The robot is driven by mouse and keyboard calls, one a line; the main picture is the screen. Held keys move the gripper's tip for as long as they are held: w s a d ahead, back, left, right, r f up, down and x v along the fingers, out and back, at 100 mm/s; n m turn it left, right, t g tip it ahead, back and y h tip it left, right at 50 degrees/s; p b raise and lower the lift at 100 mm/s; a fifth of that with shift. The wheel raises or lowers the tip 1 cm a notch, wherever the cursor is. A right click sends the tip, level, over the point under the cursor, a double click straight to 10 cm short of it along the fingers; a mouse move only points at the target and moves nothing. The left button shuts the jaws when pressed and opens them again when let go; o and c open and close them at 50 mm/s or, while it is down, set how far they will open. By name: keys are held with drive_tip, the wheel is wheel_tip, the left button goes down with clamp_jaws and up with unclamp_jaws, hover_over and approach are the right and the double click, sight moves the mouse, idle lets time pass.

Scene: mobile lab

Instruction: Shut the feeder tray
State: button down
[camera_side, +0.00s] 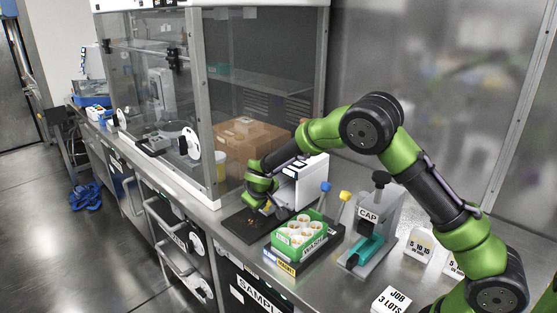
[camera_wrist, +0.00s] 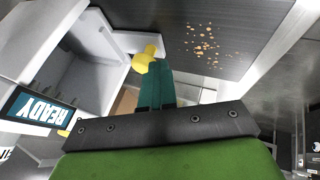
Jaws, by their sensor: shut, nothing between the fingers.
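In the wrist view, a pale box-like part (camera_wrist: 80,75), apparently the feeder tray, shows its inside at the left. A yellow knob (camera_wrist: 148,57) sits by its edge. My gripper (camera_wrist: 155,70) is shut and empty. Its teal fingers are right beside the knob, and I cannot tell whether they touch it. In the side view my gripper (camera_side: 267,207) is low in front of the white feeder (camera_side: 306,184), above a dark plate (camera_side: 240,224). My wrist hides the tray there.
Tan crumbs (camera_wrist: 203,45) lie on the dark plate. A green rack of white cups (camera_side: 318,237), a grey CAP device (camera_side: 377,222) and label cards (camera_side: 391,300) stand to the right. A glass cabinet (camera_side: 207,120) rises behind. The bench edge runs close in front.

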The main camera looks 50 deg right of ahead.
drive_tip(key=a, duration=0.4)
drive_tip(key=shift+s+r, duration=0.35)
drive_tip(key=v, duration=1)
drive_tip(key=s+d+r+m+t+y, duration=0.1)
drive_tip(key=s+r, duration=0.4)
drive_tip(key=s, duration=0.8)
drive_tip(key=s+d+r+m+t+y, duration=0.1)
drive_tip(key=s+r+m+y, duration=0.2)
drive_tip(key=s, duration=1.1)
wheel_tip(320, 180, up, 3)
drive_tip(key=y, duration=0.2)
drive_tip(key=shift+s+d+m+y, duration=0.2)
drive_tip(key=shift+m+y, duration=0.1)
drive_tip(key=shift+m, duration=0.1)
